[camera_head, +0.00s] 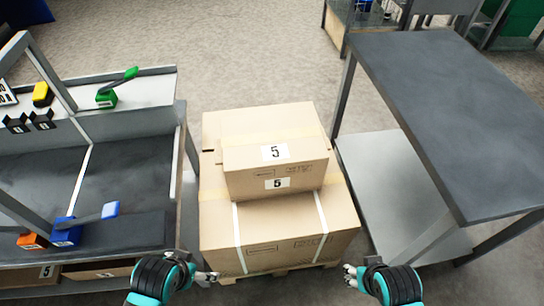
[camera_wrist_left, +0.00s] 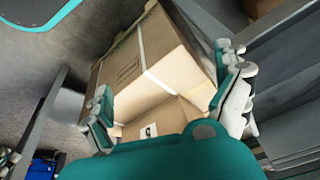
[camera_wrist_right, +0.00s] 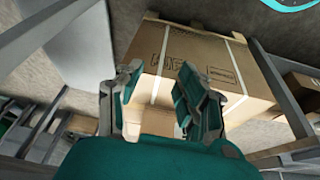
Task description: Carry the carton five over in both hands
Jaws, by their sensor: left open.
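The carton five (camera_head: 275,165) is a brown box with white labels reading 5 on its top and front. It rests on top of a larger strapped brown carton (camera_head: 280,232) in the middle of the head view. My left gripper (camera_head: 212,277) is open and empty, low at the left front of the big carton. My right gripper (camera_head: 349,275) is at its right front, with its fingers apart and nothing between them. Both are apart from the carton five. In the left wrist view the big carton (camera_wrist_left: 150,65) lies beyond the open fingers; it also fills the right wrist view (camera_wrist_right: 190,55).
A bench (camera_head: 120,235) with green, blue, orange and yellow tools stands close on the left. A dark-topped table (camera_head: 450,110) with a lower shelf (camera_head: 390,185) stands on the right. The cartons sit on a pallet (camera_head: 285,271) between them. Floor (camera_head: 230,60) is clear behind.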

